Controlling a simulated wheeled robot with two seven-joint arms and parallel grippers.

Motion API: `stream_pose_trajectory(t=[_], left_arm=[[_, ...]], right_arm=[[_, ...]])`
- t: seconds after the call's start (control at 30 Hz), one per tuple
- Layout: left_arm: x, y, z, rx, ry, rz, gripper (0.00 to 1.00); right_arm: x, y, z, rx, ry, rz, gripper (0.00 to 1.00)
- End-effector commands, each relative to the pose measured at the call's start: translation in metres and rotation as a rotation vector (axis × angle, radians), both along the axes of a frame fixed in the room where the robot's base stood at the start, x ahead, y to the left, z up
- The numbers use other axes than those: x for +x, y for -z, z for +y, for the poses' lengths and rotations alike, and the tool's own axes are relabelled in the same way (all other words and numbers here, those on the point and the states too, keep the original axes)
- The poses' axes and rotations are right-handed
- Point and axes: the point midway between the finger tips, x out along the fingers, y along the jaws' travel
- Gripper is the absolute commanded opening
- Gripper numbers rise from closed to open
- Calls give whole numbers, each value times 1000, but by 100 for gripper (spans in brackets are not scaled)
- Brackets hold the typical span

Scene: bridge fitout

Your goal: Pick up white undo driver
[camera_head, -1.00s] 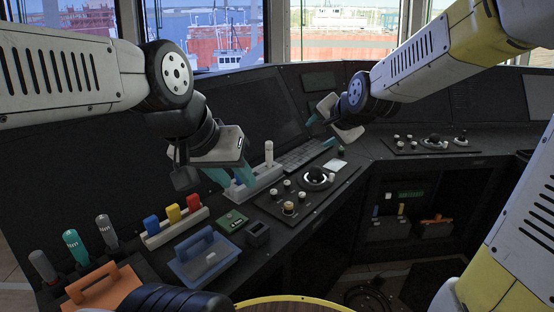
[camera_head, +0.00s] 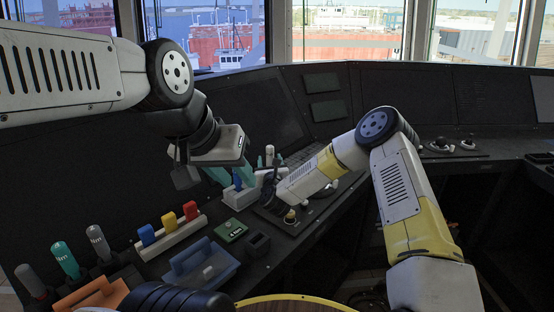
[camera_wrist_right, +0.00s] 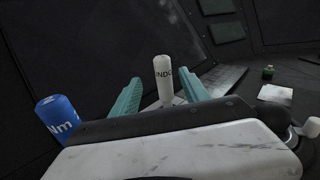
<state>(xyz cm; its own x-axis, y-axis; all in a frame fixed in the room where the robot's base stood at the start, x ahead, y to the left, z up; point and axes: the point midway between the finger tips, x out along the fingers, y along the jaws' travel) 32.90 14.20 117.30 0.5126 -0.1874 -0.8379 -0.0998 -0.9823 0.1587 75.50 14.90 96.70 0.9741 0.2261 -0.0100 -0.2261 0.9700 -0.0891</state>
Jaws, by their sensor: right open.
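The white undo driver (camera_wrist_right: 164,72) stands upright, with part of its dark lettering showing. In the right wrist view it is between the two teal fingers of my right gripper (camera_wrist_right: 161,84), with gaps on both sides. In the head view its white handle top (camera_head: 269,150) shows at the white rack (camera_head: 236,198). My right gripper (camera_head: 269,162) is open around or just before it; depth is hard to tell. My left gripper (camera_head: 233,175) is open, with its teal fingers apart near the rack's left part.
A blue driver (camera_wrist_right: 57,117) stands left of my right gripper. A control panel with knobs (camera_head: 290,217) lies right of the rack. Left are a rack of blue, yellow and red handles (camera_head: 170,238), a blue tray (camera_head: 203,265) and several upright drivers (camera_head: 66,260).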

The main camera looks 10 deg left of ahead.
Motion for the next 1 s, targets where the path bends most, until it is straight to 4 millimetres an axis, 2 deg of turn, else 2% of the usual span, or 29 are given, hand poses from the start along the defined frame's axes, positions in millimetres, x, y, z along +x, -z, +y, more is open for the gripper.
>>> stream_pose_trajectory(t=[0.07, 0.17, 0.73, 1.0], left_arm=[[0, 0, 0, 0, 0, 0, 36], [0, 0, 0, 0, 0, 0, 36], [0, 0, 0, 0, 0, 0, 36], [0, 0, 0, 0, 0, 0, 36]], right_arm=[[0, 10, -2, 55, 27, 8, 54], [3, 13, -2, 88, 43, 7, 54], [72, 19, 11, 91, 44, 7, 54], [76, 20, 12, 90, 43, 9, 54]])
